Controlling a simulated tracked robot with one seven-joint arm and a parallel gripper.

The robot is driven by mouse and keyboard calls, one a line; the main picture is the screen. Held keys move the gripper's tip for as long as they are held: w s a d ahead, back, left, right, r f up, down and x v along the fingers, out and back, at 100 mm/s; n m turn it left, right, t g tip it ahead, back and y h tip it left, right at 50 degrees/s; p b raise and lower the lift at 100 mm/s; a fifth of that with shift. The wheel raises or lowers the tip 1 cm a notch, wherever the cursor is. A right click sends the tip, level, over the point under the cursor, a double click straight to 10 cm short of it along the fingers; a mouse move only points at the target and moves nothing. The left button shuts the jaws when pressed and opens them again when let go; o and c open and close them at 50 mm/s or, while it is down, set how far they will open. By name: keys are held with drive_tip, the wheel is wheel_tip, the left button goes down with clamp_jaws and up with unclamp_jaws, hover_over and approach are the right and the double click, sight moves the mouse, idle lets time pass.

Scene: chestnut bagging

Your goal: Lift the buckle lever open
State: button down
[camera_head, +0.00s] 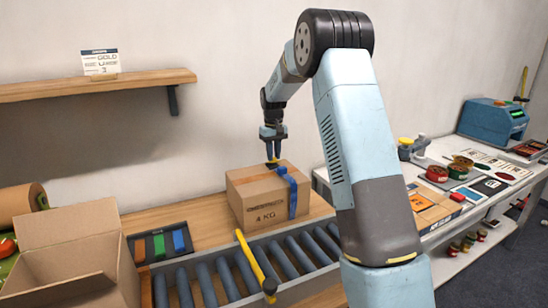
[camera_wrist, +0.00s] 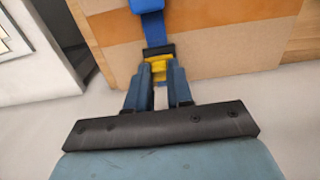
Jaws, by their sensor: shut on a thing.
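A closed cardboard box (camera_head: 258,208) marked 4 KG stands on the wooden bench, with a blue strap (camera_head: 291,194) around it. My gripper (camera_head: 273,157) points down at the top of the box. In the wrist view the blue strap (camera_wrist: 153,28) runs to a black buckle (camera_wrist: 159,51). A small yellow buckle lever (camera_wrist: 157,70) sits just below it, between my fingertips. My gripper (camera_wrist: 158,78) is shut on this lever. The fingers hide part of it, and I cannot tell how far it is raised.
A roller conveyor (camera_head: 235,272) with a yellow bar (camera_head: 255,262) lies in front of the box. An open carton (camera_head: 75,262) and a tray of coloured pieces (camera_head: 160,245) are at left. A side table (camera_head: 470,205) with tins and cards is at right. A shelf (camera_head: 95,85) hangs at upper left.

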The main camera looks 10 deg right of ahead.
drive_tip(key=shift+w+a+r+g+h, duration=0.15)
drive_tip(key=shift+w+g, duration=0.25)
drive_tip(key=shift+g, duration=0.4)
drive_tip(key=shift+w+r+g+h, duration=0.1)
drive_tip(key=shift+w+g+h, duration=0.1)
drive_tip(key=shift+w+g, duration=0.45)
drive_tip(key=shift+w+a+r+g+h, duration=0.1)
drive_tip(key=shift+w+g+h, duration=0.1)
drive_tip(key=shift+g, duration=0.75)
drive_tip(key=c, duration=1)
unclamp_jaws()
drive_tip(key=shift+r, duration=0.1)
drive_tip(key=shift+r, duration=0.25)
wheel_tip(320, 180, up, 2)
drive_tip(key=shift+w+r, duration=0.1)
drive_tip(key=s+r, duration=1)
drive_tip(key=s, duration=0.4)
